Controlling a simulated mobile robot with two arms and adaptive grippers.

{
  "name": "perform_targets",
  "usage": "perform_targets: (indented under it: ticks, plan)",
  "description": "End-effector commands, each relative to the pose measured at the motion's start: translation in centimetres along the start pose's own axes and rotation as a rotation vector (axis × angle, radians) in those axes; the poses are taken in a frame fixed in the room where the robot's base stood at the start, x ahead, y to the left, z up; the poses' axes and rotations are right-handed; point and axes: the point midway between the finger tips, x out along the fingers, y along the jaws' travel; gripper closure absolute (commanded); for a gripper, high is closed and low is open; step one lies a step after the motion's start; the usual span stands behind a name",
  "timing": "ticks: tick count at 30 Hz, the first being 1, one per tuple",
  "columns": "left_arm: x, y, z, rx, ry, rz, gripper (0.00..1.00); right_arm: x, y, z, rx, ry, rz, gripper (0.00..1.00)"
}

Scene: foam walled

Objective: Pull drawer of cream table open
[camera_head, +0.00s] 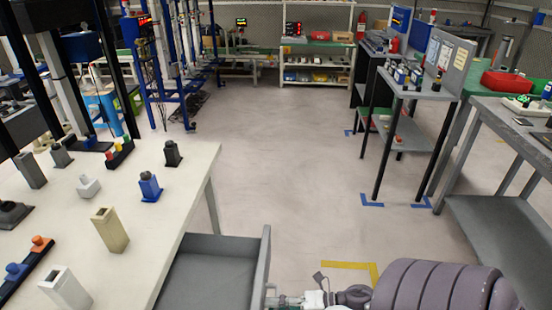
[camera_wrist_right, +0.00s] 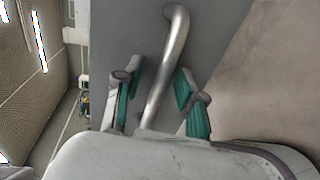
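The cream table (camera_head: 190,165) stands at the left in the head view. Its grey drawer (camera_head: 210,275) juts out at the table's right side, with its inside showing, so it stands at least partly open. The drawer's metal bar handle (camera_wrist_right: 176,45) shows in the right wrist view on the grey drawer front (camera_wrist_right: 225,35). My right gripper (camera_wrist_right: 156,88) has its green-padded fingers apart, one on each side of the handle, with gaps visible. In the head view my right gripper (camera_head: 292,301) is at the bottom edge beside the drawer front. My left gripper is not in view.
Several small blocks and holders, among them a beige one (camera_head: 110,230), stand on the table top. A grey shelf table (camera_head: 425,88) and a workbench (camera_head: 500,120) are at the right. The floor (camera_head: 290,150) between is clear.

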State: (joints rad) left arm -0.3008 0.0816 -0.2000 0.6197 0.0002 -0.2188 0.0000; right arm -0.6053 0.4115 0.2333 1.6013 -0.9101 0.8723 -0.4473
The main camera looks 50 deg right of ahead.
Motion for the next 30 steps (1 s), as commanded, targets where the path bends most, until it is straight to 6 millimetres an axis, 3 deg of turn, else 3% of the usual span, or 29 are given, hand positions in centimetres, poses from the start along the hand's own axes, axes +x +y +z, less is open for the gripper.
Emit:
perform_targets:
  ticks: [5,18,24,30]
  plan:
    - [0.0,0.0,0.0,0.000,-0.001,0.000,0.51,-1.8,-0.1,0.0,0.002,0.000,-0.003,0.61]
    - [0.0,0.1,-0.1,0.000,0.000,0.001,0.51,-10.4,-0.1,0.0,0.000,0.000,-0.003,0.61]
    - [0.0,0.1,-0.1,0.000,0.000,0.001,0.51,-11.9,0.0,0.0,0.000,0.000,-0.001,0.61]
    - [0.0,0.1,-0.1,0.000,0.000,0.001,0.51,-12.0,0.0,0.0,0.000,0.000,-0.001,0.61]
